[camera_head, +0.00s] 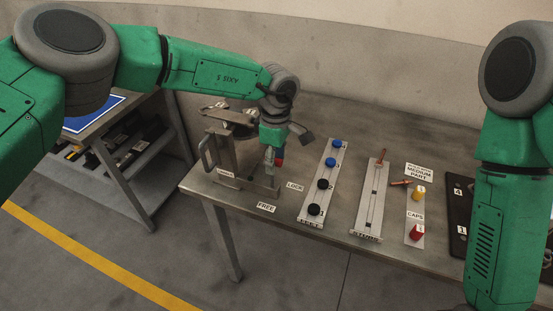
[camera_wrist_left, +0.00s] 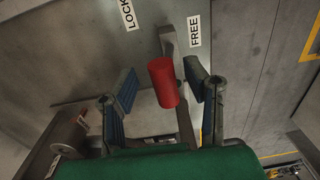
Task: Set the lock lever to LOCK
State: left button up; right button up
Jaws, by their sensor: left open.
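The lock lever shows as a red grip (camera_wrist_left: 163,82) on a dark arm in the left wrist view. The grip lies between the two fingers of my left gripper (camera_wrist_left: 160,95), which is open with a gap on each side. In the head view a bit of the red grip (camera_head: 281,161) shows beside my left gripper (camera_head: 272,158), over the fixture on the table. The LOCK label (camera_head: 295,186) and the FREE label (camera_head: 266,207) lie on the table to the right of and in front of the fixture. The lever's pivot is mostly hidden. My right gripper is out of view.
A metal fixture with a handle (camera_head: 207,153) stands at the table's left end. To the right are a rail with blue and black knobs (camera_head: 325,180), another rail (camera_head: 369,205), and a strip with yellow and red caps (camera_head: 416,231). The front edge is close.

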pick_arm(q)
notch_tip(320, 180, up, 12)
jog(key=shift+w+d, duration=0.2)
jog(key=shift+w, duration=0.1)
jog(key=shift+f, duration=0.1)
